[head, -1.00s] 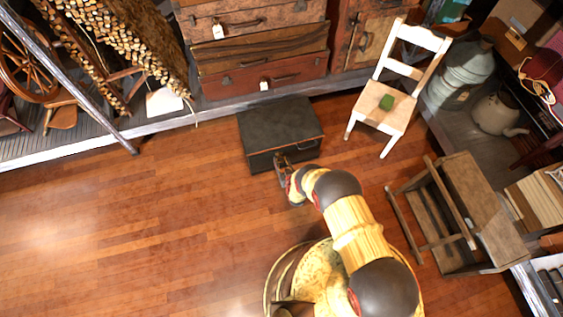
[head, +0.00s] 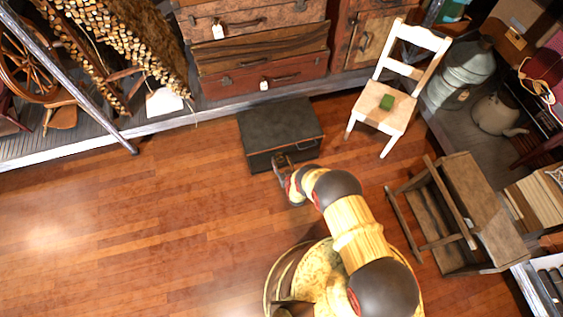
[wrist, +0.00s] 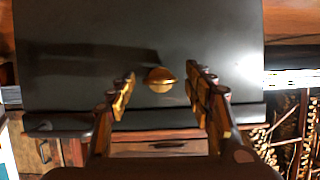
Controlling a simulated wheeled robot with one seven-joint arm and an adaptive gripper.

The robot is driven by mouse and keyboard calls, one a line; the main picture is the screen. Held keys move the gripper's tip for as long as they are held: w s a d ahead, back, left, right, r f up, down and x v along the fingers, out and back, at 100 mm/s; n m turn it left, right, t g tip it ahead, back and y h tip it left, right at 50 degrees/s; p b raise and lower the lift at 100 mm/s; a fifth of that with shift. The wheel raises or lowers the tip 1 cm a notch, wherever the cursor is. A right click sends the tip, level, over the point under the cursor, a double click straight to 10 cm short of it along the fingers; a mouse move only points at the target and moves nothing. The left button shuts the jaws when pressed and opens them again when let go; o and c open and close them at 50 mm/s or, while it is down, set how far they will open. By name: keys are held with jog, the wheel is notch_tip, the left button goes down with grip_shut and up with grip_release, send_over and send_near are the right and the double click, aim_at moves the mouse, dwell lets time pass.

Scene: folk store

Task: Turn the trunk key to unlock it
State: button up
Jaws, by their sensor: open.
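The dark trunk (head: 280,125) stands closed on the wooden floor in the head view. Its dark front (wrist: 80,60) fills most of the upper wrist view. A rounded brass piece, seemingly the trunk key (wrist: 160,79), shows against that front. My gripper (wrist: 160,90) is open, with one finger on each side of the brass piece and a visible gap to both. In the head view my gripper (head: 282,163) is at the trunk's near side. The key is not visible there, and I cannot tell how far the fingertips are from the trunk's face.
A wooden bench-like piece (head: 455,215) stands at the right. The floor (head: 130,220) at left is clear.

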jog(key=shift+s, duration=0.1)
jog(key=v, duration=1.1)
jog(key=shift+s+d+r, duration=0.15)
jog(key=shift+s+r, duration=0.05)
jog(key=shift+s, duration=0.15)
